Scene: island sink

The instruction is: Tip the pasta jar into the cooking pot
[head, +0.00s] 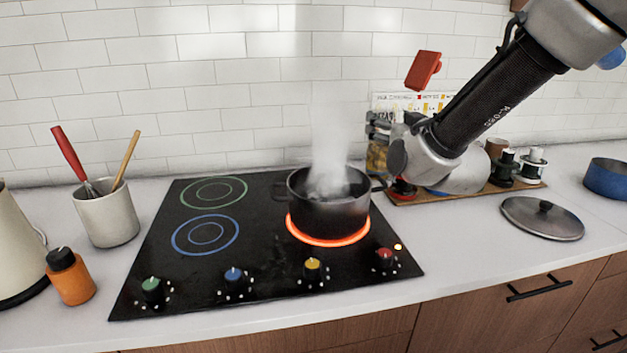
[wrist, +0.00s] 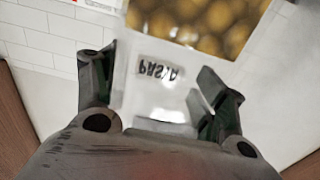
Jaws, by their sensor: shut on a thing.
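The black cooking pot (head: 325,208) stands upright on the glowing red ring at the hob's right, with steam rising from it. My gripper (head: 380,128) is shut on the clear pasta jar (head: 377,158), just right of and behind the pot. In the wrist view the jar (wrist: 160,100) sits between both fingers (wrist: 158,78), its PASTA label upside down and yellow pasta at the picture's top. My gripper hides part of the jar in the head view. The jar is apart from the pot, and its mouth cannot be made out.
A wooden board (head: 465,192) with several small items lies behind my arm. A pot lid (head: 542,217) and a blue pan (head: 607,178) are at right. A utensil crock (head: 107,213) and an orange bottle (head: 70,277) stand left of the hob (head: 262,270). A red object (head: 423,69) shows against the tiles.

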